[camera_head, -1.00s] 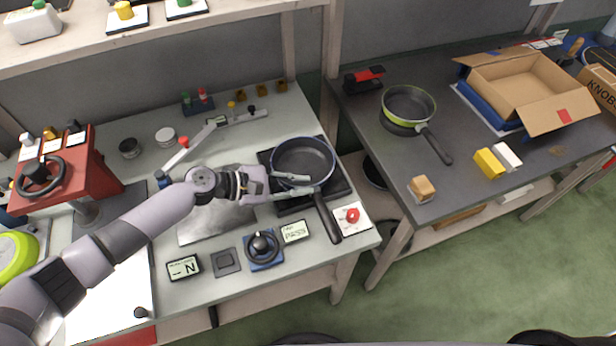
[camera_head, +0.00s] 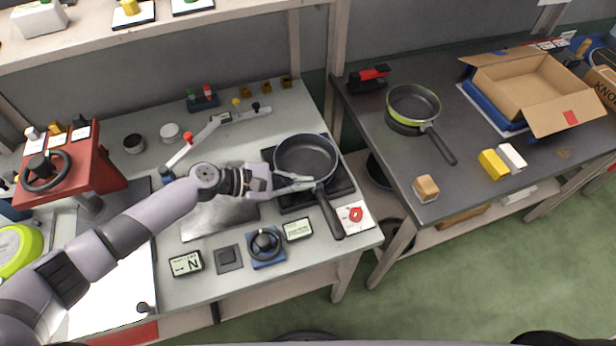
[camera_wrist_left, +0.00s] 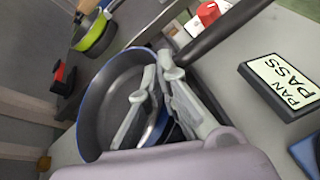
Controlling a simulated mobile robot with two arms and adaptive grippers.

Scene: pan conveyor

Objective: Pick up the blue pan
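The blue pan (camera_head: 305,157), dark inside with a blue rim and a black handle (camera_head: 329,212), sits on a black square plate (camera_head: 344,184) on the light workbench. My left gripper (camera_head: 308,181) is at the pan's near-left rim, close to the root of the handle. In the left wrist view, the fingers (camera_wrist_left: 158,72) converge at their tips with the wall of the blue pan (camera_wrist_left: 102,105) between them, so the gripper looks shut on the rim. The fingers hide part of that rim. My right gripper is in neither view.
A green pan (camera_head: 413,103) rests on the dark table (camera_head: 385,150) to the right, with an open cardboard box (camera_head: 530,85) beyond. A PASS display (camera_head: 298,229), a red knob (camera_head: 355,214) and a blue-based dial (camera_head: 264,245) lie near the blue pan. A red machine (camera_head: 75,170) stands at left.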

